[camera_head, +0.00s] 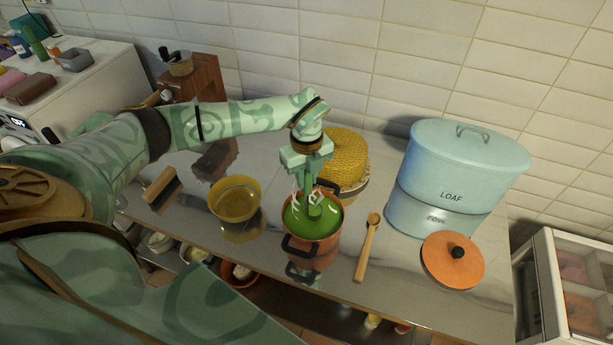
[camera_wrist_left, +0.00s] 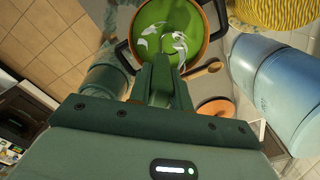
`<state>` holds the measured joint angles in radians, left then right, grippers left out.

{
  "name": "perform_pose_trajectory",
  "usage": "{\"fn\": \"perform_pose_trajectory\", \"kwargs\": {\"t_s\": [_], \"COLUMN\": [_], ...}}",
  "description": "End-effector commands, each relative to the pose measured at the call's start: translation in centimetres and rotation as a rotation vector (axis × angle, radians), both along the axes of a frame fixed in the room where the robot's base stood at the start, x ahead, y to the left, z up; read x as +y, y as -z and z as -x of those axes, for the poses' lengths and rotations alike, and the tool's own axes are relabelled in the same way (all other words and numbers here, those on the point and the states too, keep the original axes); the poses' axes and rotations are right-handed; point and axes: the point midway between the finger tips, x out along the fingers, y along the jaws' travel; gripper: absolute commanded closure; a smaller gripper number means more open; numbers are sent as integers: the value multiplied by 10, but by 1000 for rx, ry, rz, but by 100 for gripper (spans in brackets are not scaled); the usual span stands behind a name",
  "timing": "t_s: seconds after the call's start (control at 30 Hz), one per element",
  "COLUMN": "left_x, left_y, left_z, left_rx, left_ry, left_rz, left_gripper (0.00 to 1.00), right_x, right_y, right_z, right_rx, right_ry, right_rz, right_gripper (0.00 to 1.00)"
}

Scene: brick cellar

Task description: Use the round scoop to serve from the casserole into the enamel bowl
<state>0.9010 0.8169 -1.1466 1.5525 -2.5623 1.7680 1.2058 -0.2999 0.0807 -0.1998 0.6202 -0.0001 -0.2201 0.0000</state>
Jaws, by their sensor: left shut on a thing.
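The casserole (camera_head: 325,240) is an orange pot with dark handles, open and holding green food with white swirls. It also shows in the left wrist view (camera_wrist_left: 203,47). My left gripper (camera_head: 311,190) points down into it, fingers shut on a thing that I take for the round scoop. Fingers and food hide most of that thing, so its bowl and contents cannot be made out. The gripper also shows in the wrist view (camera_wrist_left: 162,70). The enamel bowl (camera_head: 236,199), yellow and seemingly empty, stands left of the casserole. My right gripper is not in view.
A wooden spoon (camera_head: 367,248) lies right of the casserole. An orange lid (camera_head: 452,261) lies before a blue bread bin (camera_head: 452,170). A yellow woven-looking thing (camera_head: 345,155) stands behind the casserole, and a brush (camera_head: 161,189) lies left of the bowl. The counter's front edge is close.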

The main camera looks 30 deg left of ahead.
Motion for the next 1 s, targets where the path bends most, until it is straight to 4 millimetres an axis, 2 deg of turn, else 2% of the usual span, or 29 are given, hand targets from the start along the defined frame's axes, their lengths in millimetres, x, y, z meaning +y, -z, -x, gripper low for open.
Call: {"fn": "perform_pose_trajectory", "kwargs": {"t_s": [0.03, 0.7, 1.0], "left_x": [0, 0, 0], "left_y": [-6, -50, -57], "left_z": [0, -1, 0], "left_rx": [-1, -2, -2], "left_ry": [0, 0, 0], "left_rz": [0, 0, 0], "left_gripper": [100, 100, 100], "right_x": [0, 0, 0], "right_y": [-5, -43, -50], "right_z": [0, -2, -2], "right_rx": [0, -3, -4], "right_ry": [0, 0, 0], "right_rz": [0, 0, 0], "right_gripper": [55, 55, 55]}}
